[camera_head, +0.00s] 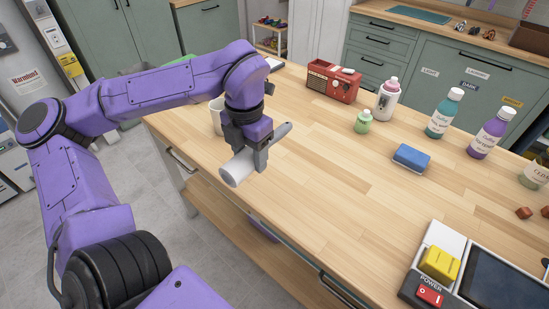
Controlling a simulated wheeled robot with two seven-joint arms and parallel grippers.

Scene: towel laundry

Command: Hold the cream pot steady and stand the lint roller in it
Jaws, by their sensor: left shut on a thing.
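My left gripper (259,158) is shut on the lint roller (237,168) and holds it in front of the table's left part. The roller's white roll points down and left, and its grey handle points up and right. The cream pot (216,116) stands on the table's left part, behind my left gripper and partly hidden by it. The roller is apart from the pot's visible part. My right gripper is not in view.
The wooden table (330,190) is bare in its middle. A blue sponge (411,157), a small green bottle (363,121), a red radio-like box (332,81) and several larger bottles stand towards the back and right. A control panel with a screen (497,278) is at the front right.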

